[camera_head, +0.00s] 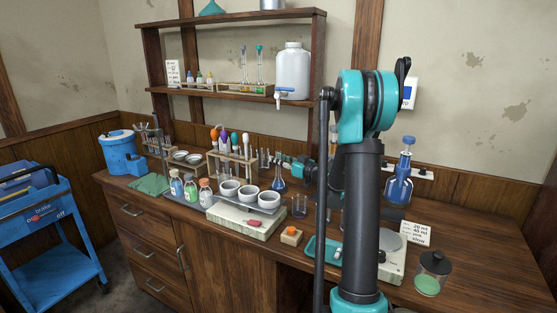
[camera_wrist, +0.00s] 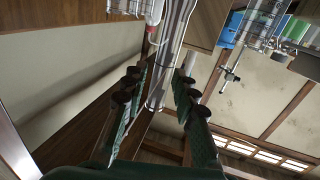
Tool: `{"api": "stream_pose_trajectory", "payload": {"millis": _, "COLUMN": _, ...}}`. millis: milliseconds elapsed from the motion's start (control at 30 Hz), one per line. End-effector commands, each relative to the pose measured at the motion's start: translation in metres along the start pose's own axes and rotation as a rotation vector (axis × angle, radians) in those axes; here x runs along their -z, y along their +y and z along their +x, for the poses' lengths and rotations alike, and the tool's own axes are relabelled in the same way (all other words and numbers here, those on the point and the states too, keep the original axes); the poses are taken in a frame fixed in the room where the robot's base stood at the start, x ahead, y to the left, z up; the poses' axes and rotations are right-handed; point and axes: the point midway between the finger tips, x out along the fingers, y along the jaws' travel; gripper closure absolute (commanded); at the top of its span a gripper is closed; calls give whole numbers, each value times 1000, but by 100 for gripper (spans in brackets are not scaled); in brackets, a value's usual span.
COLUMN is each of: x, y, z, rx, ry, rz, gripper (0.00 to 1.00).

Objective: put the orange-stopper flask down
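My gripper (camera_head: 284,163) is behind the mortars in the head view, its fingers pointing left. A small glass flask (camera_head: 279,184) with dark blue liquid is at its fingertips. In the wrist view a shiny clear glass neck (camera_wrist: 168,70) runs between the two dark, teal-edged fingers, which appear closed on it. I cannot make out an orange stopper on this flask, nor whether its base touches the bench. An orange stopper (camera_head: 291,230) sits on a small wooden block in front.
Three white mortars (camera_head: 248,193) stand just in front of the flask, with capped bottles (camera_head: 190,188) to their left. A tube rack (camera_head: 231,165) is behind. A blue-stoppered flask (camera_head: 399,186) is to the right.

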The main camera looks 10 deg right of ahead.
Motion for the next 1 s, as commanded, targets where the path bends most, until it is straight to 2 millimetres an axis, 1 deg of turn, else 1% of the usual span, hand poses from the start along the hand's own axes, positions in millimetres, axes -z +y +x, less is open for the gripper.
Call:
{"api": "stream_pose_trajectory", "payload": {"millis": 367, "x": 3, "y": 0, "z": 0, "rx": 0, "ry": 0, "rz": 0, "gripper": 65}}
{"api": "stream_pose_trajectory", "payload": {"millis": 433, "x": 3, "y": 1, "z": -6, "rx": -2, "ry": 0, "rz": 0, "gripper": 65}}
{"api": "stream_pose_trajectory", "payload": {"millis": 567, "x": 3, "y": 1, "z": -27, "rx": -4, "ry": 0, "rz": 0, "gripper": 65}}
{"api": "stream_pose_trajectory", "payload": {"millis": 800, "x": 3, "y": 1, "z": -77, "rx": -3, "ry": 0, "rz": 0, "gripper": 65}}
{"api": "stream_pose_trajectory", "payload": {"millis": 900, "x": 3, "y": 1, "z": -95, "rx": -3, "ry": 0, "rz": 0, "gripper": 65}}
{"api": "stream_pose_trajectory", "payload": {"millis": 1000, "x": 2, "y": 0, "z": -108, "rx": -2, "ry": 0, "rz": 0, "gripper": 65}}
